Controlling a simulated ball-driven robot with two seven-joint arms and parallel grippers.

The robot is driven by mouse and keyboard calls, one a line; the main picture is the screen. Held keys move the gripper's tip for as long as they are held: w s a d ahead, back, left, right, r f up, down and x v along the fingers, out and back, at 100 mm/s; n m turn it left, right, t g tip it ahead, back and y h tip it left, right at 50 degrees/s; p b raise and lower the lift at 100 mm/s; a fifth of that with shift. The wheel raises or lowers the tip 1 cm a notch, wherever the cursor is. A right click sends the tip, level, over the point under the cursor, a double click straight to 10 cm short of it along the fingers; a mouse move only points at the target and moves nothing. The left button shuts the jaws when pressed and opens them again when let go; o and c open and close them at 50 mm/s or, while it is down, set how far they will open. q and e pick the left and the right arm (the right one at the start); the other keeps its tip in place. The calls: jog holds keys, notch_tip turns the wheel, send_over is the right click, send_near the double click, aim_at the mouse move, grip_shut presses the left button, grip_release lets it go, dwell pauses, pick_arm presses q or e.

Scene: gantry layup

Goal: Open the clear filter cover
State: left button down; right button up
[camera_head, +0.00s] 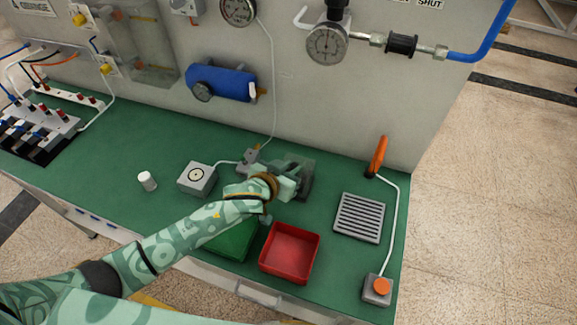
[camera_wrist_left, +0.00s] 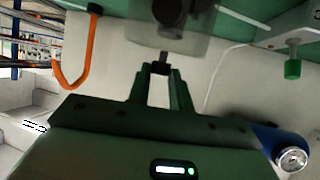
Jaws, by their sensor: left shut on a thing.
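The clear filter cover (camera_head: 307,172) is a smoky, see-through box shape at the back middle of the green bench in the head view. In the left wrist view the clear cover (camera_wrist_left: 172,18) shows at the top edge, with a small dark tab (camera_wrist_left: 163,57) below it. My left gripper (camera_head: 290,183) is at the cover's near left side. In the wrist view my left gripper (camera_wrist_left: 160,70) has its two fingertips closed on the tab. The gripper partly hides the cover, and I cannot tell how far open it stands. My right gripper is out of view.
A grey grille (camera_head: 360,217), orange handle (camera_head: 377,156) and orange button box (camera_head: 377,290) stand to the right. A grey dial box (camera_head: 197,178) is left.

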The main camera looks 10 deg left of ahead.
aim_at(298, 159)
pick_arm(q)
jog(key=w+r+g+p, duration=0.1)
jog(key=p, duration=0.2)
jog(key=w+r+g+y+p, duration=0.1)
jog(key=w+p, duration=0.1)
jog(key=p, duration=0.2)
jog(key=shift+d+r+g, duration=0.3)
jog(key=shift+d+r, duration=0.05)
jog(key=shift+w+g+p, duration=0.3)
jog(key=shift+w, duration=0.05)
jog(key=shift+w+d+f, duration=0.1)
jog(key=shift+w, duration=0.25)
jog(key=shift+w+d, duration=0.1)
jog(key=shift+w, duration=0.4)
jog(key=shift+w+d+r, duration=0.15)
jog(key=shift+w+r, duration=0.1)
jog(key=shift+w, duration=0.5)
jog(key=shift+r, duration=0.1)
jog(key=c, duration=1.3)
grip_release()
jog(key=shift+o, duration=0.2)
